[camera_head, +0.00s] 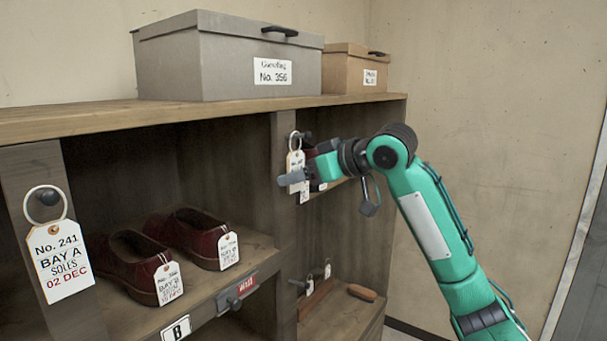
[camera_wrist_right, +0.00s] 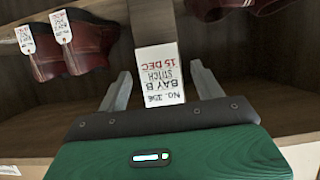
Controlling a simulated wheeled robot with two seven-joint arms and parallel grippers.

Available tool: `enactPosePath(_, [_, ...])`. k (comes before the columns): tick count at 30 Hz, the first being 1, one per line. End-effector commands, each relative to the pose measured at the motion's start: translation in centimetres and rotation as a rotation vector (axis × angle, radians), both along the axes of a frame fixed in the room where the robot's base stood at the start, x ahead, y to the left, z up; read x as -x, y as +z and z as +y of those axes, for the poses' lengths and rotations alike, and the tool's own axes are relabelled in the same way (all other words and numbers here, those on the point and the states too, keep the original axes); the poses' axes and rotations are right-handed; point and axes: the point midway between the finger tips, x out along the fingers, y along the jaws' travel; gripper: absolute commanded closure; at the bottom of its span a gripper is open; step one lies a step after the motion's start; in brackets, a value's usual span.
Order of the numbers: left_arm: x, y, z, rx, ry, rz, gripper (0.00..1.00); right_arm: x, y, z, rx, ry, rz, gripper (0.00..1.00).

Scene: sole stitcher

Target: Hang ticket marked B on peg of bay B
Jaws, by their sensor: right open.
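A white ticket (camera_head: 296,165) with a ring (camera_head: 295,141) hangs at a dark peg (camera_head: 306,135) on the front of the upright divider. The ring appears to be around the peg, but the contact is too small to be sure. The right wrist view shows this ticket (camera_wrist_right: 160,73) upside down, reading No. 356, BAY B, STITCH, 15 DEC. My right gripper (camera_head: 300,179) is open, and in the wrist view its two fingers (camera_wrist_right: 163,90) stand on either side of the ticket with visible gaps. My left gripper is out of view. A B plate (camera_head: 176,330) sits low on the shelving.
A BAY A ticket (camera_head: 61,260) hangs on the left post. Dark red shoes (camera_head: 205,238) with tags stand on the middle shelf. A grey box (camera_head: 229,60) and a brown box (camera_head: 354,70) are on top. Free room lies right of the shelving.

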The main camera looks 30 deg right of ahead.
Motion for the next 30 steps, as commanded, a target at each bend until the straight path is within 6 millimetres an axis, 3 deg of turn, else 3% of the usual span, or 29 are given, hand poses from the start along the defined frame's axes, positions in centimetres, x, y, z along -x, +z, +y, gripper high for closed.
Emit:
enactPosePath(7, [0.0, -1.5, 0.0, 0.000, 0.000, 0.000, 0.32, 1.9, 0.6, -0.8, 0.002, -0.002, -0.004, 0.32])
enactPosePath(15, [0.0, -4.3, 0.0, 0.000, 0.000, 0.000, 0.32, 7.2, 2.8, -3.1, 0.001, -0.003, -0.006, 0.32])
enactPosePath(21, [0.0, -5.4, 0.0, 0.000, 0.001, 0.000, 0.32, 10.3, 4.4, -4.3, 0.001, -0.002, -0.003, 0.32])
enactPosePath(30, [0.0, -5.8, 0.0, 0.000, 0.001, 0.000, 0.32, 11.8, 5.3, -4.9, 0.000, 0.000, 0.000, 0.32])
